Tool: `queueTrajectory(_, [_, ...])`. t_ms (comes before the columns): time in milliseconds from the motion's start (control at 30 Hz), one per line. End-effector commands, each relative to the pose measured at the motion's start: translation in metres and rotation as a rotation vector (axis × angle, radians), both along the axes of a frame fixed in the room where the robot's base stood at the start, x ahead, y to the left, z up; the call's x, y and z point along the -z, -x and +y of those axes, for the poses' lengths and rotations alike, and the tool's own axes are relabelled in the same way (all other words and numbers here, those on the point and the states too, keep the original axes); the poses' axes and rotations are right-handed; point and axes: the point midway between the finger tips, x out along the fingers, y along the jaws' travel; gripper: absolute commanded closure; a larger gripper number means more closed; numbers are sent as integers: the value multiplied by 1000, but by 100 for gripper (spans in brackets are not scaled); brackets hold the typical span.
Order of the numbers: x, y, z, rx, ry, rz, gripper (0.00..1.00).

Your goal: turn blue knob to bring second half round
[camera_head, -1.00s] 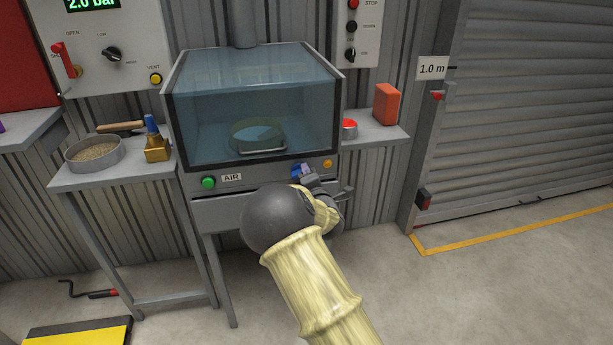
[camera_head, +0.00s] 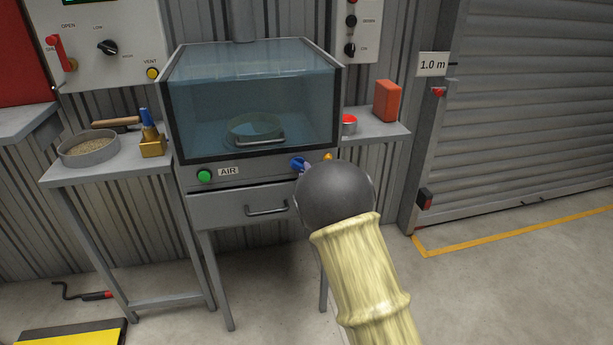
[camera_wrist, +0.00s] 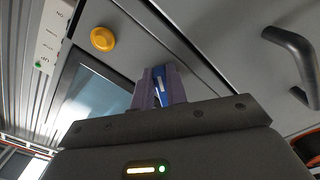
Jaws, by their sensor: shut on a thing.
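The blue knob (camera_head: 297,163) is on the front panel of the glass-fronted cabinet (camera_head: 182,162), right of the AIR label and left of an orange button (camera_head: 328,157). In the wrist view the knob (camera_wrist: 162,93) shows as a blue piece with a white mark between the two purple fingers. My gripper (camera_wrist: 159,88) is shut on it. In the head view only a bit of my gripper (camera_head: 306,167) shows; my dark round arm joint hides the rest. Inside the cabinet a round greenish dish (camera_head: 254,127) shows dimly through the tinted glass.
A green button (camera_head: 204,176) is at the panel's left. A drawer handle (camera_head: 267,210) sticks out below the knob. Left shelf: a sieve (camera_head: 88,151) and a brass piece with a blue top (camera_head: 151,141).

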Motion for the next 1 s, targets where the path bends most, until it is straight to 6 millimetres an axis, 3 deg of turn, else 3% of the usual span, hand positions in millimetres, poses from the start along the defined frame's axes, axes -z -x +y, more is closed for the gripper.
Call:
queueTrajectory(700, [7, 2, 9, 0, -651, 179, 100])
queueTrajectory(1000, [7, 3, 13, 0, -847, 236, 100])
